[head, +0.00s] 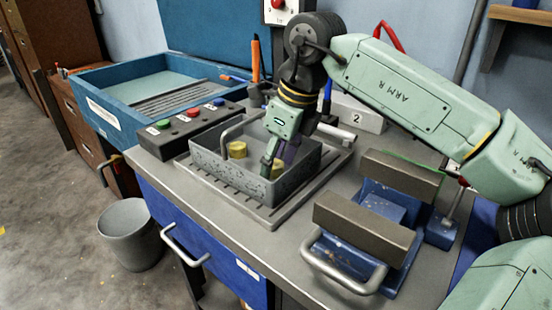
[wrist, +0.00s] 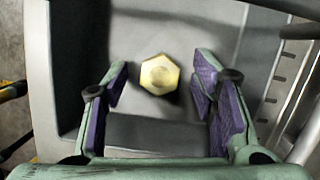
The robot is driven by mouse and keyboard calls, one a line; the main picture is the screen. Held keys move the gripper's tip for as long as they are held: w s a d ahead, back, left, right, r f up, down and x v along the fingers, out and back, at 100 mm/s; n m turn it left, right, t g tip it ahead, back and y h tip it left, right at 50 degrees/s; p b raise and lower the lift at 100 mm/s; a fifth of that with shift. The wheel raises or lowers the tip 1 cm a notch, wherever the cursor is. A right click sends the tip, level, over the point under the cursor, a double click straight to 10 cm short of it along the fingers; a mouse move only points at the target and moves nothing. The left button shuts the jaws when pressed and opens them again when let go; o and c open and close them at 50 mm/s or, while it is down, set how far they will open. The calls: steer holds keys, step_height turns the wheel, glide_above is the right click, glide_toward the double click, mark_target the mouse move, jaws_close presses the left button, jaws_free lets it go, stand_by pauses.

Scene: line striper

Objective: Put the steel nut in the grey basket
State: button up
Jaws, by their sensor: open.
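The grey basket (head: 208,167) stands on a slotted metal plate on the bench. In the wrist view, a yellow hexagonal piece (wrist: 160,74) with a rounded middle lies on the basket floor (wrist: 150,130). It sits between and slightly ahead of the open fingers (wrist: 160,92), with clear gaps on both sides. I see no clearly steel-coloured nut.
A blue vise (head: 370,215) with brown jaws stands right of the basket. A button box (head: 192,122) is at its left, with a blue tray (head: 150,95) behind. The basket walls surround my fingers. A grey bin (head: 130,235) stands on the floor.

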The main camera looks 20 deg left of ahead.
steer(key=v, duration=1.2)
steer(key=shift+r, duration=0.2)
